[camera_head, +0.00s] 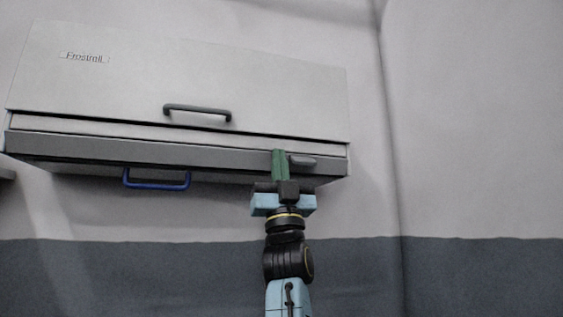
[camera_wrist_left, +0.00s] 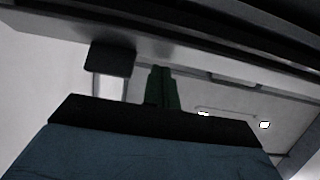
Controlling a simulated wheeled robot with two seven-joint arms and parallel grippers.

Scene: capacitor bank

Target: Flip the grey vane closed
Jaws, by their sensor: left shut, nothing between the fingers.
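The grey vane (camera_head: 150,153) is the long strip along the lower front of a pale wall-mounted unit (camera_head: 120,85). A small grey tab (camera_head: 303,162) sticks out near its right end. My left gripper (camera_head: 279,152) has green fingers pointing up, pressed together and empty. In the head view they overlap the vane just left of the tab; I cannot tell whether they touch it. In the left wrist view the shut fingers (camera_wrist_left: 162,70) show below the unit's dark underside. My right gripper is not in view.
A dark handle (camera_head: 198,112) is on the unit's front panel and a blue handle (camera_head: 157,181) hangs under the unit. The wall is pale above and dark grey below. The space right of the unit is clear.

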